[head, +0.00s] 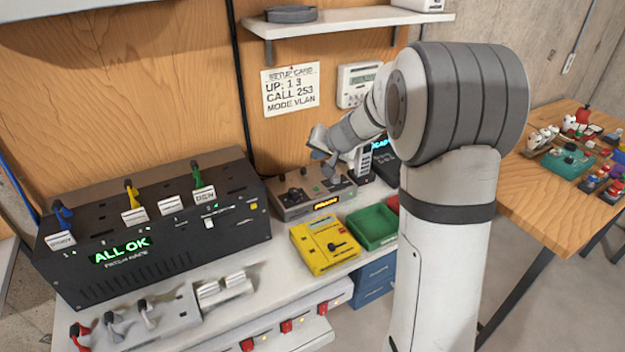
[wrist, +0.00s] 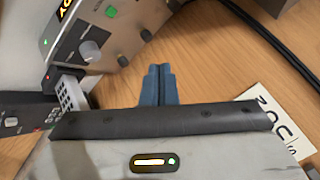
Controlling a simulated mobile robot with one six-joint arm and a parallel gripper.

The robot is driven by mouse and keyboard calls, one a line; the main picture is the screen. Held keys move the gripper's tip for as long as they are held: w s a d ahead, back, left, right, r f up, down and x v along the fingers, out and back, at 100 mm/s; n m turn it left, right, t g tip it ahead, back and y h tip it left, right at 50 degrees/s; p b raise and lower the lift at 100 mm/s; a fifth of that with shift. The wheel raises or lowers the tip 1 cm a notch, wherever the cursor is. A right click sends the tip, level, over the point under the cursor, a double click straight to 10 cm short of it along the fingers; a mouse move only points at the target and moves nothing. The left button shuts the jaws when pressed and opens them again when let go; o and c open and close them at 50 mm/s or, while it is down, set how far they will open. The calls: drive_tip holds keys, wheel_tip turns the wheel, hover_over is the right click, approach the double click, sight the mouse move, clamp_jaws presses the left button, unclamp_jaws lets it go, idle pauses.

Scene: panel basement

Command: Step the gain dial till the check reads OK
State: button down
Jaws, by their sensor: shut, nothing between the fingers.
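A grey-brown unit (head: 312,193) with several knobs and a small amber display (head: 325,203) stands on the bench below the setup card. Its display text is too small to read. I cannot read which knob is the gain dial. My gripper (wrist: 158,72) is shut and empty, apart from the knobs, with wooden board beyond it. In the head view my gripper (head: 331,165) is above the unit, partly hidden by my wrist.
A black patch box (head: 150,225) with colored plugs reads ALL OK in green. A yellow tester (head: 325,243) and green tray (head: 373,227) sit in front of the unit. A setup card (head: 291,92) and wall phone (head: 357,84) hang behind. A shelf (head: 345,22) is above.

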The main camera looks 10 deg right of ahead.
drive_tip(key=shift+w+d+f, duration=0.1)
drive_tip(key=shift+w+d, duration=0.05)
drive_tip(key=shift+w, duration=0.2)
drive_tip(key=b, duration=0.5)
hover_over(316, 189)
drive_tip(key=f, duration=0.7)
drive_tip(key=shift+s+d+f, duration=0.2)
drive_tip(key=shift+s+d, duration=0.05)
drive_tip(key=shift+s, duration=0.05)
drive_tip(key=shift+f+b, duration=0.75)
drive_tip(key=shift+b, duration=0.25)
idle(0.5)
drive_tip(key=shift+f+b, duration=0.45)
drive_tip(key=shift+b, duration=0.3)
